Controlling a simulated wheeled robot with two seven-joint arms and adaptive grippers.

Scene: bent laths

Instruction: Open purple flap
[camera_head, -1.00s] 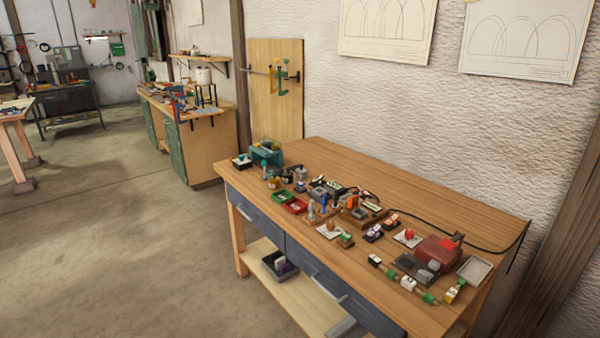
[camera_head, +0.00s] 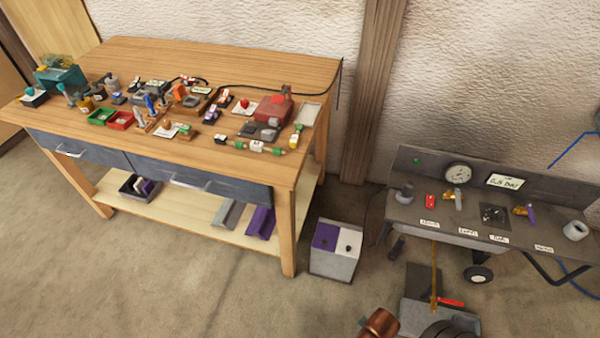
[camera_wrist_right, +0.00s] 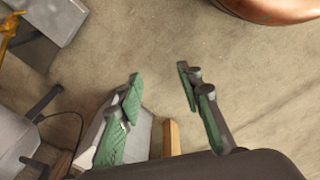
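The purple flap (camera_head: 327,237) is the left half of the top of a small grey box (camera_head: 331,265) on the floor. It looks flat and closed beside a white half (camera_head: 349,242), and small dark marks show on the top. The box stands just right of the bench's front right leg. My right gripper (camera_wrist_right: 158,77) is open in the right wrist view, with green-padded fingers apart and nothing between them. A pale box-like shape (camera_wrist_right: 140,134) lies beyond its left finger; the purple flap cannot be made out there. My left gripper is not in view.
The wooden workbench (camera_head: 240,60) with many small items stands at left; a purple piece (camera_head: 260,222) lies on its lower shelf. A grey panel table (camera_head: 470,232) with gauge and valves stands at right. Floor in front of the box is clear.

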